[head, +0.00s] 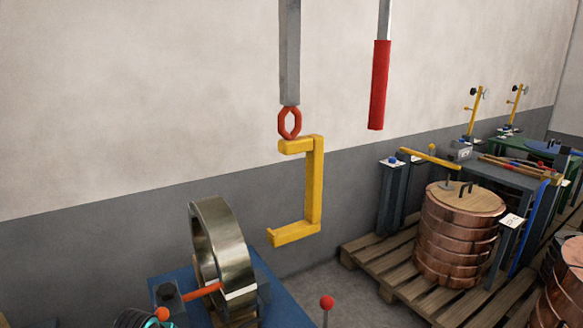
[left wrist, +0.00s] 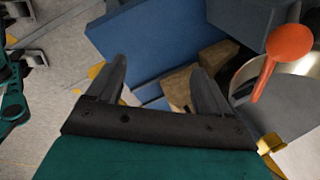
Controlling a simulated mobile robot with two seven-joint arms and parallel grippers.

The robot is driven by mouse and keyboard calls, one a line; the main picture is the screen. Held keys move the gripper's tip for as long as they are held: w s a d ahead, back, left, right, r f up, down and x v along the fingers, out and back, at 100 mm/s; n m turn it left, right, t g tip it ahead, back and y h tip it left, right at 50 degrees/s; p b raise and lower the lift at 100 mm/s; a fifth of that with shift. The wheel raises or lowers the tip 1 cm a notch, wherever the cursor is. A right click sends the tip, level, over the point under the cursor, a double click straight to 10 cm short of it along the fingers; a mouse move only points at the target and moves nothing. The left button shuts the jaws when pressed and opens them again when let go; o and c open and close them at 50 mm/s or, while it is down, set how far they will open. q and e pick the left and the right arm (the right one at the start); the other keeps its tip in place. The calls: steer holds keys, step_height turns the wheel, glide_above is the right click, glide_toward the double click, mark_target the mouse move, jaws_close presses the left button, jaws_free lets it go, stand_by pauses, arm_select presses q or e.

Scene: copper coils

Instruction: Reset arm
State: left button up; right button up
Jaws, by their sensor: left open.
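My left gripper (left wrist: 160,82) shows in the left wrist view with its two dark fingers spread apart and nothing between them. Beyond the fingers are a blue surface (left wrist: 150,40) and brown wooden blocks (left wrist: 193,75). An orange lever (left wrist: 280,62) is to the right of the fingers, apart from them. In the head view this lever (head: 195,292) sticks out in front of a steel ring (head: 212,245) standing upright on a blue machine (head: 285,295). My right gripper is not in view.
A yellow C-shaped hook (head: 316,190) hangs from a red link (head: 290,122) right of the ring. A red handle (head: 379,85) hangs farther right. Copper coils (head: 440,240) are stacked on a wooden pallet (head: 375,258). A red-knobbed lever (head: 326,303) stands at the bottom.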

arm_select(q)
steer(key=s+d+f+n+t+h, duration=0.1)
steer(key=s+d+f+n+t, duration=0.25)
steer(key=s+d+n, duration=0.55)
steer(key=s+r+n+t, duration=0.2)
steer(key=s+n, duration=0.1)
steer(key=s, duration=0.2)
steer(key=s+r+n+t, duration=0.1)
steer(key=s+r+n, duration=0.1)
steer(key=s, duration=0.4)
steer(key=shift+s+a+r+n+t+h+p, duration=0.2)
steer(key=shift+a+r+n+t+h+p, duration=0.2)
steer(key=shift+n, duration=0.2)
steer(key=shift+f, duration=0.15)
